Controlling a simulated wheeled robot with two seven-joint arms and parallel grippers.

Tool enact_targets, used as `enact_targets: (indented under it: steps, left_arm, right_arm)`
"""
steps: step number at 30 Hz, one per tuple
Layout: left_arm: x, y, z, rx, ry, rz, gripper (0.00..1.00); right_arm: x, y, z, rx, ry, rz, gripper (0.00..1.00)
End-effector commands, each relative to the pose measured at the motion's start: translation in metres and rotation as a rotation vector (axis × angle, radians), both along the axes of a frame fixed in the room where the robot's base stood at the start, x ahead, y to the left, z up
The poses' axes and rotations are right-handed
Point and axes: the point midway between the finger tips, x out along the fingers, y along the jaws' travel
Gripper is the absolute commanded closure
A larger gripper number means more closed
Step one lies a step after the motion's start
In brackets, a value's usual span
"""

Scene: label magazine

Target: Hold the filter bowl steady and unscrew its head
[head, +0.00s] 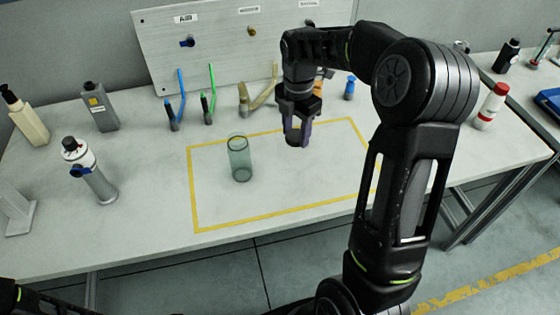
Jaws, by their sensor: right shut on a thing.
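The filter bowl (239,160) is a see-through greenish cylinder. It stands upright on the table inside the yellow outline, with its top rim open and nothing on it. My right gripper (298,130) points down above the table, to the right of the bowl and apart from it. It is shut on a small dark piece (296,140), which looks like the filter head; the fingers hide most of it. My left gripper is not in view; only a bit of my left arm shows at the bottom left corner.
A grey bottle (101,107), a beige pump bottle (26,119) and a white-topped cylinder (94,174) stand at the left. A red-and-white bottle (490,108) stands at the right. The outlined area's front is clear.

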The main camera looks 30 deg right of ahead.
Motion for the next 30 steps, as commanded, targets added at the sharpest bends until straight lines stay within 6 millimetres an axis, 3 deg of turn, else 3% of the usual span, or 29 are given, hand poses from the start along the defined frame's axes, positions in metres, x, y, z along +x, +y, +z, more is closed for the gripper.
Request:
enact_targets:
  steps: [7, 16, 26, 30]
  left_arm:
    - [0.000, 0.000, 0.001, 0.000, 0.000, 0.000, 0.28]
    - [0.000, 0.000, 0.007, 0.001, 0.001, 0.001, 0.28]
    - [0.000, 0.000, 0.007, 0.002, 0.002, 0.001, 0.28]
    - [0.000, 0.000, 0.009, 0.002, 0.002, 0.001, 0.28]
  right_arm:
    - [0.000, 0.000, -0.010, 0.001, 0.003, 0.000, 1.00]
    - [0.000, 0.000, -0.058, 0.001, 0.003, 0.000, 1.00]
    - [0.000, 0.000, -0.063, 0.000, 0.000, 0.000, 1.00]
    - [-0.001, 0.000, -0.074, 0.001, 0.003, 0.000, 1.00]
